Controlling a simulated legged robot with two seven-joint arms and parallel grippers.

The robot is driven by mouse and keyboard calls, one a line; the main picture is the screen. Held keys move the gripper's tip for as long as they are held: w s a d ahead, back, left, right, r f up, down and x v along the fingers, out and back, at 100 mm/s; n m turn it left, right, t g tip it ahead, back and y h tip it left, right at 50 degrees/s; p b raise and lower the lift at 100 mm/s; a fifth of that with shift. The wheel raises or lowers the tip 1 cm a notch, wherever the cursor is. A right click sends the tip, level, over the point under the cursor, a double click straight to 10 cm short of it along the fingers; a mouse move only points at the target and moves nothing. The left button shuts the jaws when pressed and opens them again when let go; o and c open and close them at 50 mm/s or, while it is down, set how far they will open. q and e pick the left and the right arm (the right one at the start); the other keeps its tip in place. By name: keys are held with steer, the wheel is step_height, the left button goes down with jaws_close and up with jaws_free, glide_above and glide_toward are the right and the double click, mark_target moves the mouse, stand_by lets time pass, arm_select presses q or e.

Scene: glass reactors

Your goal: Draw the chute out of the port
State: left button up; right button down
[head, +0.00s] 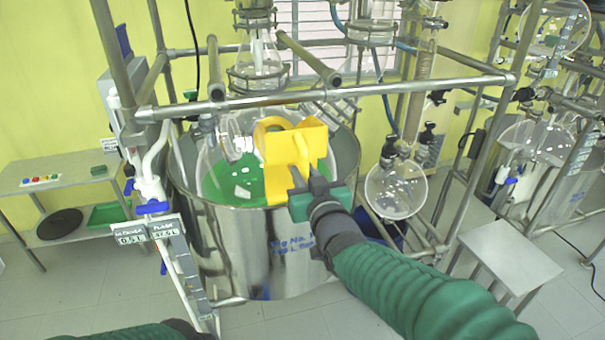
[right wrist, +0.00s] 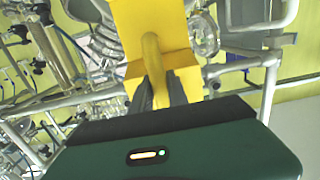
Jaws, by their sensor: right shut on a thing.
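The yellow chute (head: 283,150) is in the middle of the head view, in front of the glass reactor vessel and the steel pot's near rim. My right gripper (head: 308,180) is shut on its handle; the fingers also show on the yellow bar in the right wrist view (right wrist: 158,92). The chute (right wrist: 150,22) fills the top middle there. Its narrow part reaches down over the pot's rim in the head view. The port's opening is hidden behind the chute, so I cannot tell whether they touch. Only part of my left arm shows at the bottom left.
The steel pot (head: 235,240) holds the glass vessel with green contents (head: 228,182). A metal rail (head: 400,88) crosses above it. A round glass flask (head: 396,190) hangs to the right. A small table (head: 500,250) stands at right, a shelf (head: 60,175) at left.

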mark_target(306, 166)
steer(key=shift+s+d+r+p, duration=0.2)
steer(key=shift+s+d+r, duration=0.05)
steer(key=shift+s+r, duration=0.5)
steer(key=shift+s+d+r+p, duration=0.2)
steer(key=shift+s+d+r, duration=0.05)
steer(key=shift+s+r, duration=0.5)
